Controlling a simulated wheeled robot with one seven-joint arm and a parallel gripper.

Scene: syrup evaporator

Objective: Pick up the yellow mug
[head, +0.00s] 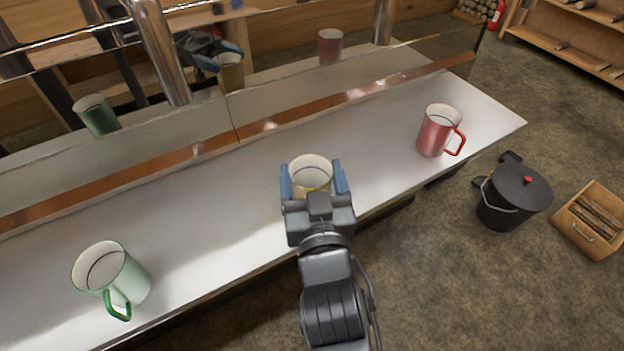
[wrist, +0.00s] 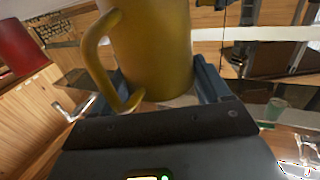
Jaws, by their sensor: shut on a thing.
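The yellow mug (head: 311,171) is at the middle of the metal counter in the head view, its rim showing between the blue fingers of my gripper (head: 314,178). In the wrist view the yellow mug (wrist: 155,48) fills the upper middle, its handle to the left. My gripper (wrist: 165,85) is shut on the mug, one blue finger on each side. The mug looks upright in the head view. Its base is hidden there by my gripper, so I cannot tell whether it touches the counter.
A green mug (head: 112,275) stands at the counter's left, a red mug (head: 437,131) at its right. A reflective metal wall (head: 200,140) with a copper strip runs behind. A black pot (head: 514,196) and wooden crate (head: 594,220) are on the floor at right.

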